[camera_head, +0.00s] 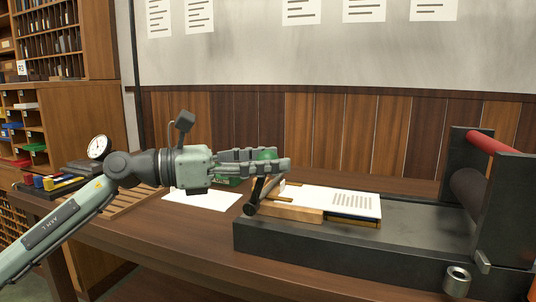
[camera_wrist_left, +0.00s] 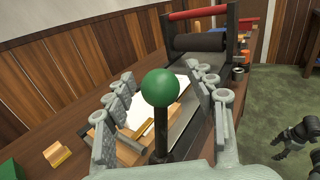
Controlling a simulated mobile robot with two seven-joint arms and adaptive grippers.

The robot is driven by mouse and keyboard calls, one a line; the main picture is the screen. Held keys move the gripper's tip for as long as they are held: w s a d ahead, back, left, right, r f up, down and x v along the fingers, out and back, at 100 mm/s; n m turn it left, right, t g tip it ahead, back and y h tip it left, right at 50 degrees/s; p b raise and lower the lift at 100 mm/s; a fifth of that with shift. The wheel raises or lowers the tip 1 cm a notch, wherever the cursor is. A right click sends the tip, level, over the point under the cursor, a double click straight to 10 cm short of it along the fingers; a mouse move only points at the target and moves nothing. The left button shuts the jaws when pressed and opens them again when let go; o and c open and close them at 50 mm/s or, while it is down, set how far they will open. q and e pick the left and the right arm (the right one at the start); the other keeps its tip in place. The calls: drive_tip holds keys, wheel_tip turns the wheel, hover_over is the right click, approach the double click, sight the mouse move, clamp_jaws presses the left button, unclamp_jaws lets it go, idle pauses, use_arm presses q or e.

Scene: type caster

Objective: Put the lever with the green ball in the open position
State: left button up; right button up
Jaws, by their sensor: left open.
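The lever (camera_head: 260,192) is a dark rod at the left end of the black press (camera_head: 300,252); it leans in the head view. Its green ball (camera_head: 266,154) is partly hidden behind my fingers. In the left wrist view the green ball (camera_wrist_left: 160,86) tops the dark rod (camera_wrist_left: 161,132), between my two spread rows of fingers. My left gripper (camera_head: 270,160) is open around the ball, with a gap visible on both sides in the wrist view.
The press bed carries a wooden block and printed white sheet (camera_head: 330,201). A roller with a red bar (camera_head: 490,143) stands at its right end. A paper (camera_head: 203,200) and a green object (camera_head: 228,182) lie left of the lever. A metal cylinder (camera_head: 457,280) stands at front right.

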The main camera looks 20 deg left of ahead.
use_arm(q)
clamp_jaws()
idle(0.4)
